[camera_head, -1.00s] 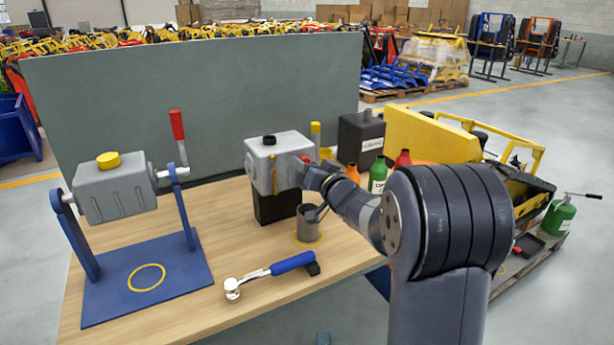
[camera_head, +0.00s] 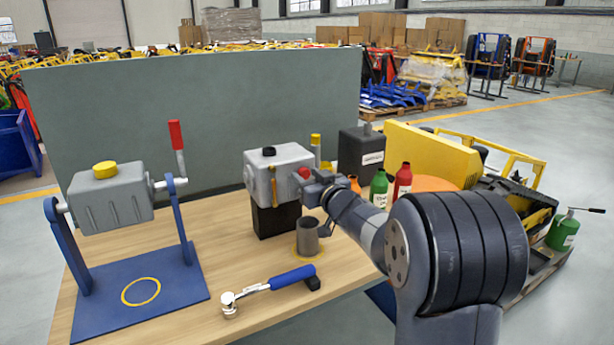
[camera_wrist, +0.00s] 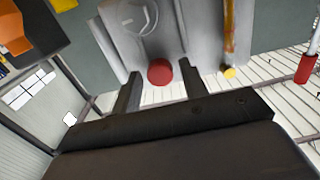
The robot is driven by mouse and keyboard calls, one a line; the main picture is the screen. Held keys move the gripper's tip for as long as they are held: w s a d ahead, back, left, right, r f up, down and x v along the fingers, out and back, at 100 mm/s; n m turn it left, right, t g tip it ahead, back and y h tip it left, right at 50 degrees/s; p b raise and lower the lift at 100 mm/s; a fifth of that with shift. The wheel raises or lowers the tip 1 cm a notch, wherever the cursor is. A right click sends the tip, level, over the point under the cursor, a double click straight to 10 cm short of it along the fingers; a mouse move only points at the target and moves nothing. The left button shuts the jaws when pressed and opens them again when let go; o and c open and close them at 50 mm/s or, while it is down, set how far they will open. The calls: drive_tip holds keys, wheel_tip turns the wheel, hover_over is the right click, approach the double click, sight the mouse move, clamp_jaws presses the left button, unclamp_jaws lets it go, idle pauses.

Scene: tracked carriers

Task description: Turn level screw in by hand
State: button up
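The grey gearbox housing (camera_head: 282,158) stands on a black block (camera_head: 275,220) on the wooden bench. A red round screw head (camera_head: 304,172) sticks out of its right side. It also shows in the wrist view (camera_wrist: 160,72), against the grey housing (camera_wrist: 150,25). My gripper (camera_head: 312,180) is close to the housing's right side. In the wrist view my gripper (camera_wrist: 162,85) is open, with one finger on each side of the red head and a visible gap to both. The screw's shaft is hidden. A yellow-tipped rod (camera_wrist: 229,72) is beside it.
A grey cup (camera_head: 307,236) stands below my gripper. A blue-handled ratchet (camera_head: 270,285) lies in front. A second grey housing (camera_head: 110,198) hangs in a blue stand at left. Green (camera_head: 379,187) and red (camera_head: 402,181) bottles stand behind my arm. A grey panel closes the back.

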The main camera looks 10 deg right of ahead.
drive_tip(key=c, duration=0.7)
drive_tip(key=shift+o, duration=0.2)
drive_tip(key=shift+r+m+p, duration=0.3)
drive_tip(key=shift+m+p, duration=0.2)
drive_tip(key=shift+p, duration=0.5)
drive_tip(key=m+p, duration=0.6)
drive_tip(key=p, duration=0.1)
drive_tip(key=shift+f+m+p, duration=0.1)
drive_tip(key=shift+m+p, duration=0.8)
drive_tip(key=shift+m, duration=0.2)
drive_tip(key=shift+f+m, duration=0.2)
drive_tip(key=shift+m, duration=0.1)
